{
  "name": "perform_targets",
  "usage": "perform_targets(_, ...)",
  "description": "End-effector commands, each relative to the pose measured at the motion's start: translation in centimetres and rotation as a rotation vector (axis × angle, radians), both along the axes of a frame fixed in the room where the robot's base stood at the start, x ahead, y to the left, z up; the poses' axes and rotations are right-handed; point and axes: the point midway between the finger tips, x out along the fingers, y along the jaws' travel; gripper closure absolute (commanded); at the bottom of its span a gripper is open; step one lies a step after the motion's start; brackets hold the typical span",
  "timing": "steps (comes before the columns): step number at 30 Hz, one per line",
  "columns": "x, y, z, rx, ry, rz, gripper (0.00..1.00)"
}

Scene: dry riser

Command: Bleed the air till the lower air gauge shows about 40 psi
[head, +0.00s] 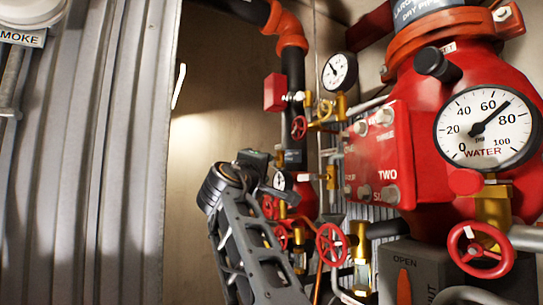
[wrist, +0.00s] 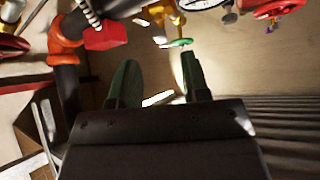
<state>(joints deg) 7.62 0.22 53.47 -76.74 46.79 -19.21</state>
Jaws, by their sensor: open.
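The lower air gauge (head: 279,181) shows small in the head view, beside my raised arm. Its needle is too small to read. My gripper is at the arm's far end in the head view, its fingers hard to make out. In the wrist view my gripper (wrist: 158,64) is open with nothing between its two dark green fingers. A small green handle (wrist: 178,43) on a brass fitting (wrist: 160,14) lies just beyond the right fingertip. I cannot tell whether they touch. A white dial (wrist: 202,3) is cut off at the top of the wrist view.
The large water gauge (head: 488,127) reads about 70. An upper gauge (head: 338,71) sits on the pipework. Red handwheels (head: 331,243) and a red box (head: 383,158) crowd the right.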

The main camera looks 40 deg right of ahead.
Motion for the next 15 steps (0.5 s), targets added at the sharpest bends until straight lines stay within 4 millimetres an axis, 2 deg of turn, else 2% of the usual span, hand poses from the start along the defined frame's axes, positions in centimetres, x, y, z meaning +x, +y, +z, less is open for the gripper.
perform_targets(1, 0.6, -0.9, 0.8, 0.001, 0.002, -0.003, 0.57)
perform_targets(7, 2.4, -3.5, 1.6, 0.001, 0.003, -0.002, 0.57)
perform_targets(15, 3.8, -5.4, 2.0, 0.002, 0.000, 0.002, 0.57)
